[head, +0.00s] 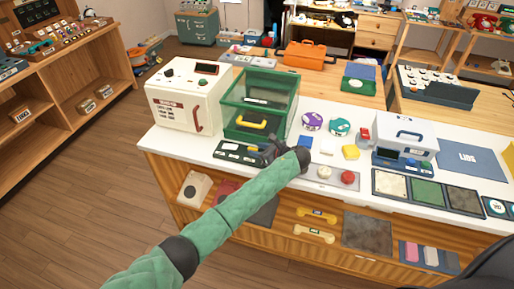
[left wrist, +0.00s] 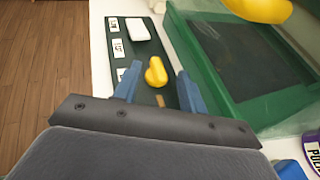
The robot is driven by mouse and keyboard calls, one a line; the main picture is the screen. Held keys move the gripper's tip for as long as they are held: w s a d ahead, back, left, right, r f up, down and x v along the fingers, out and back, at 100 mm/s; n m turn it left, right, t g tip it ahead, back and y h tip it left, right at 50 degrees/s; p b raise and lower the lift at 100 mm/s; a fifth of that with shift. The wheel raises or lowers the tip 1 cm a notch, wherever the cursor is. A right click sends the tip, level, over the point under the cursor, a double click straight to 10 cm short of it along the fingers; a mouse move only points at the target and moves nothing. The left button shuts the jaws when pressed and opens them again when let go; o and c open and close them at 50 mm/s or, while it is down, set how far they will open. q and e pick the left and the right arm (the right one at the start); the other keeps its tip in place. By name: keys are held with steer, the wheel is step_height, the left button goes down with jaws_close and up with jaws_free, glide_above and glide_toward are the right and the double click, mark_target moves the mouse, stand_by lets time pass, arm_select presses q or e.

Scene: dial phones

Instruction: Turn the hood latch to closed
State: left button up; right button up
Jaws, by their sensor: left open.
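The green hood (head: 259,102) has clear walls and a yellow handle (head: 251,123) on its front; the handle also shows at the top of the left wrist view (left wrist: 258,8). A dark green panel (head: 228,148) lies in front of it, with small white labels and a white block (left wrist: 137,28). A yellow knob (left wrist: 156,72), which looks like the latch, sits on this panel (left wrist: 152,50). My left gripper (head: 266,153) is over the panel's right end. In the left wrist view its blue fingers (left wrist: 159,88) are apart, on either side of the knob; contact cannot be told. My right gripper is not visible.
A white machine (head: 186,98) with a red handle stands left of the hood. To the right on the white counter are a plate with round buttons (head: 333,175), purple (head: 312,121) and teal (head: 340,127) round pieces, and a white device (head: 404,138).

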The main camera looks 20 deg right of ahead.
arm_select(q)
steer(key=shift+w+a+f, duration=0.2)
steer(key=shift+w+a, duration=0.05)
steer(key=shift+w, duration=0.1)
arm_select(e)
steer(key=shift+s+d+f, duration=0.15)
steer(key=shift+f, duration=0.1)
arm_select(q)
jaws_close()
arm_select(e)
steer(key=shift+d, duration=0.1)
arm_select(q)
steer(key=shift+r, duration=0.1)
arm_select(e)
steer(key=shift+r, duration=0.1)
